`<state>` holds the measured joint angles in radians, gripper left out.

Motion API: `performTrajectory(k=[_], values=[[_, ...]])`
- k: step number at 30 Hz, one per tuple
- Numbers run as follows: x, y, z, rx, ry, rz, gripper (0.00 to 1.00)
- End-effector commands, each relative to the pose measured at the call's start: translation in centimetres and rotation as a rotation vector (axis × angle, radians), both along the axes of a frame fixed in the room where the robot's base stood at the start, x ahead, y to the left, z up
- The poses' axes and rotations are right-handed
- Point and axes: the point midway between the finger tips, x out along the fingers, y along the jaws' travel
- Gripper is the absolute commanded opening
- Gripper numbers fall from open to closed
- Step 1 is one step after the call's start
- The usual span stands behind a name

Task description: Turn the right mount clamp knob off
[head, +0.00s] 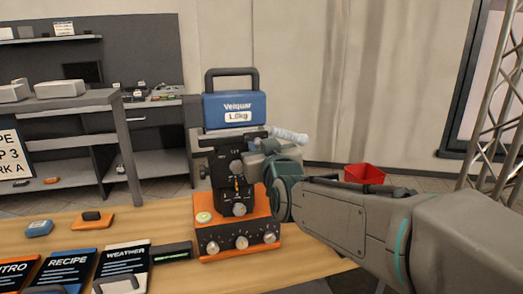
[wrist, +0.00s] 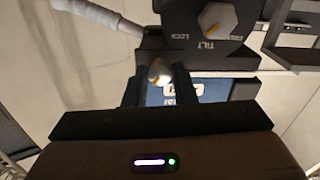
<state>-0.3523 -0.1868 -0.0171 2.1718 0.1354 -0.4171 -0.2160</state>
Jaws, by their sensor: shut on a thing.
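A black mount (head: 224,165) stands upright on an orange base (head: 238,229) with several pale knobs, at the table's edge. A blue weight marked 1.0kg (head: 230,109) sits on top. My gripper (head: 262,165) reaches the mount's right side, its fingertips mostly hidden in the head view.
A pale handle (head: 289,136) sticks out right of the mount, near my gripper. Cards (head: 69,265) and small blocks (head: 92,220) lie left on the table (head: 165,216). A red bin (head: 365,174) stands behind my arm; a truss (head: 497,100) is at right.

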Motion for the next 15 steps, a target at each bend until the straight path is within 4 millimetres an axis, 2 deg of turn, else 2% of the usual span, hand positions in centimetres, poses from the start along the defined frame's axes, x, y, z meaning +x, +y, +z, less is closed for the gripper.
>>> performTrajectory(k=[15], values=[[0.02,-0.12,-0.44,-0.43,-0.126,-0.004,0.01]])
